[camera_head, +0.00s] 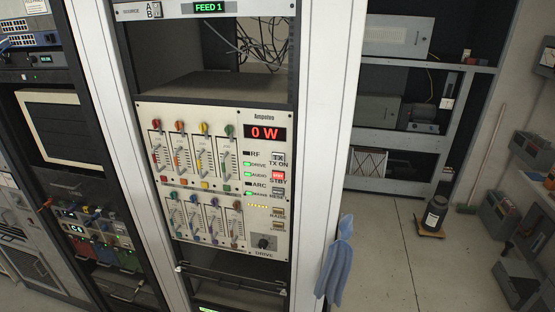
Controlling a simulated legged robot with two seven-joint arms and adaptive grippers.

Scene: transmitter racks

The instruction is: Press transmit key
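The transmitter panel (204,258) is a pale faceplate mounted in the middle rack. A light grey key marked TX (278,157), with the label TX ON under it, sits in the panel's right column, below the red display (265,133) that reads 0 W. The key looks unlit. Directly below it, the STBY key (278,175) glows red. Further down are small keys, one labelled RAISE (278,212), and a dark DRIVE knob (264,242). Neither of my grippers shows in the head view.
Colored-knob sliders (190,150) fill the panel's left side. A blue cloth (336,265) hangs on the rack's white right post (325,130). Another rack with a monitor (55,125) stands left. A dark canister (434,214) stands on the floor at right. The floor (385,270) between is clear.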

